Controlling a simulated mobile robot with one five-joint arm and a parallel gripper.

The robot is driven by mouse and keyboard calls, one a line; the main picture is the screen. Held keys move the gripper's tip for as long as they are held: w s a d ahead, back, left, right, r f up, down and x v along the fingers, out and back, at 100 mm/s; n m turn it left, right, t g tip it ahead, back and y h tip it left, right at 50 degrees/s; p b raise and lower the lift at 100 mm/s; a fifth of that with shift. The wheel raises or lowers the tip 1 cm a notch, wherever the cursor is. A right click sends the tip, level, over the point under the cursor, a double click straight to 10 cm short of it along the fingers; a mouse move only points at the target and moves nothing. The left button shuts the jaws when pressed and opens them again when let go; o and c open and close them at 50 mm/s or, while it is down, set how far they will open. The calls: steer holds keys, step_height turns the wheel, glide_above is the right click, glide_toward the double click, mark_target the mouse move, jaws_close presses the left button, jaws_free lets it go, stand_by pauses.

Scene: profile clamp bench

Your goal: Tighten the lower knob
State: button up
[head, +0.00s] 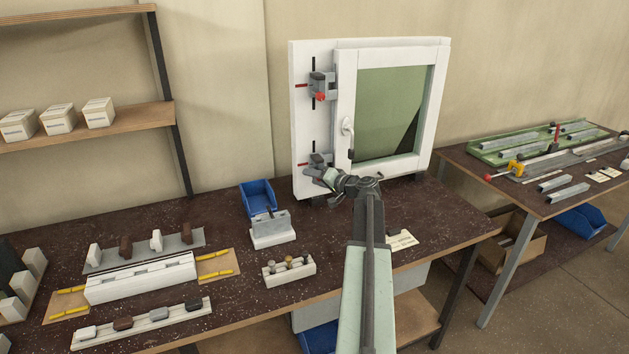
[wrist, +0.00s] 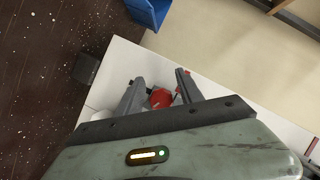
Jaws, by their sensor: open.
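A white window frame (head: 304,130) stands upright on the brown bench, with two grey clamps on its left side. The upper clamp (head: 325,82) carries a red knob (head: 320,97) that is in plain view. The lower clamp (head: 318,161) is partly covered by my gripper (head: 316,177) in the head view. In the wrist view, the lower red knob (wrist: 160,98) shows between the two spread fingers of my gripper (wrist: 158,86). The fingers are open, with gaps visible beside the knob. I cannot tell how deep the knob sits between them.
A blue bin (head: 257,197) and a white block (head: 272,230) stand left of the frame. A holder with several round knobs (head: 289,270) lies nearer. White racks (head: 140,277) fill the bench's left. A second table (head: 545,165) with metal profiles is at right.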

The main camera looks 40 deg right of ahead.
jaws_close()
steer(key=shift+r+m+t+b, duration=0.25)
steer(key=shift+m+t+b, duration=0.6)
steer(key=shift+m+b, duration=0.9)
steer(key=shift+r+m+t+b, duration=0.2)
steer(key=shift+m+t+b, duration=0.9)
steer(key=shift+m, duration=1.1)
steer(key=shift+r+m+t+b, duration=0.25)
steer(key=shift+m+t+b, duration=0.4)
steer(key=shift+m+b, duration=1.2)
steer(key=shift+r+m, duration=0.1)
steer(key=shift+m, duration=0.2)
